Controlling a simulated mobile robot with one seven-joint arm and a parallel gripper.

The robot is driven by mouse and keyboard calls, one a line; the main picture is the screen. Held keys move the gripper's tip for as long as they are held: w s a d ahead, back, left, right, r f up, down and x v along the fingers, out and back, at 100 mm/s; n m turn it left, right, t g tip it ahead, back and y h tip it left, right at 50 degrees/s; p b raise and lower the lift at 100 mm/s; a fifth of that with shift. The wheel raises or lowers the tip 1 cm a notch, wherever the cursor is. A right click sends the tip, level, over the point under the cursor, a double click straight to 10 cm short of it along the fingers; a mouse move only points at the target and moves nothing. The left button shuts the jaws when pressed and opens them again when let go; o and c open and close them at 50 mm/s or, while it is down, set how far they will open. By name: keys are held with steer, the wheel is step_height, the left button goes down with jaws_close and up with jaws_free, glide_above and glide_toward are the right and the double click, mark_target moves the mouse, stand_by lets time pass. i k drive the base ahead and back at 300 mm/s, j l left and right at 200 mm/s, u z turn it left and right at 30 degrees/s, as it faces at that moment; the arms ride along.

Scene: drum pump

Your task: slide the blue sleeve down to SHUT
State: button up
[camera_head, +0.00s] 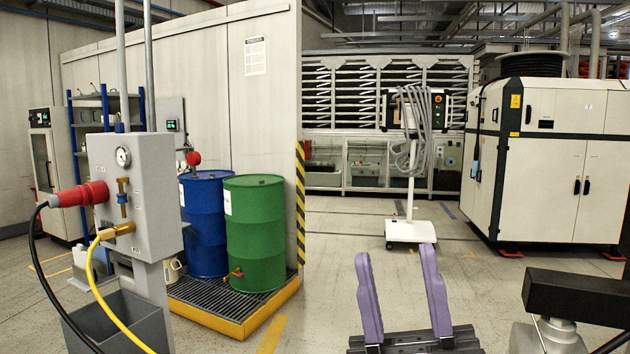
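A small blue sleeve (122,198) sits on a brass valve fitting on the front of a grey box (155,200) at the left. A round gauge is above it and a brass coupling with a yellow hose is below it. I cannot read any SHUT marking at this size. My gripper (395,252) is at the bottom centre, with two purple fingers pointing up and spread wide apart. It is open and empty, well to the right of the box and not touching anything.
A red plug (82,194) with a black cable and a yellow hose (95,290) stick out left of the box. A blue drum (205,225) and a green drum (254,235) stand on a yellow-edged spill tray (240,325).

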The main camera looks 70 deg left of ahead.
mark_target(121, 198)
steer(key=u, duration=3.1)
steer(key=i+l+u, duration=0.1)
steer(key=i, duration=0.35)
steer(key=i+l+u, duration=0.1)
steer(key=i+l, duration=0.2)
steer(key=i, duration=0.2)
